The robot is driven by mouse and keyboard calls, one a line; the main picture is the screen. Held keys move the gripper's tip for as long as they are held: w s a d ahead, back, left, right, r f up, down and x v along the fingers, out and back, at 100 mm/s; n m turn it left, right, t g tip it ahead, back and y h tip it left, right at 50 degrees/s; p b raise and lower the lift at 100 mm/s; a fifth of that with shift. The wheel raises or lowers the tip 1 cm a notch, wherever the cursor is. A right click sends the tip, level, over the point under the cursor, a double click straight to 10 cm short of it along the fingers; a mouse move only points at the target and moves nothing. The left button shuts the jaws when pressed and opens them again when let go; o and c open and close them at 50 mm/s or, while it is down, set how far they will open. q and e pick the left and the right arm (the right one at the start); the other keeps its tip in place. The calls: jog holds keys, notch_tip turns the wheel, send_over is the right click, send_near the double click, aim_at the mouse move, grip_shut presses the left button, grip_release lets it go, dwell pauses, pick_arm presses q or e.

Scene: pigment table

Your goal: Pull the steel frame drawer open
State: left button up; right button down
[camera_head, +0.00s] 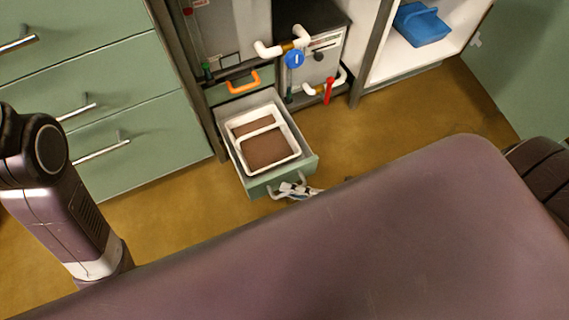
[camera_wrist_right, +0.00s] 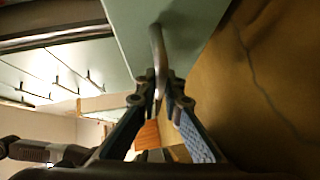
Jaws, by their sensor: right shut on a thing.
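The steel frame drawer (camera_head: 300,166) has a green front and stands pulled out from the dark frame in the head view. Its front also fills the top of the right wrist view (camera_wrist_right: 130,25). Its curved metal handle (camera_wrist_right: 157,45) shows between the fingers of my right gripper (camera_wrist_right: 160,88). In the head view my right gripper (camera_head: 297,190) is at the handle, partly hidden by my own body. It is shut on the handle. My left arm is at the left of the head view, but its gripper is not in view.
A white tray (camera_head: 294,155) with brown contents sits in the drawer. An orange handle (camera_head: 243,83), white pipes and a blue valve tag (camera_head: 294,59) are above it. Green drawers (camera_head: 150,140) stand left. A blue container (camera_head: 421,25) is on a shelf at right. Brown floor (camera_head: 400,115) is clear.

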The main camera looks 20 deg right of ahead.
jog(key=shift+s+d+p, duration=0.15)
jog(key=shift+s+p, duration=0.35)
jog(key=shift+s, duration=2.2)
jog(key=c, duration=2)
grip_release()
jog(key=shift+c, duration=0.2)
jog(key=v, duration=1.2)
jog(key=shift+s+f, duration=0.1)
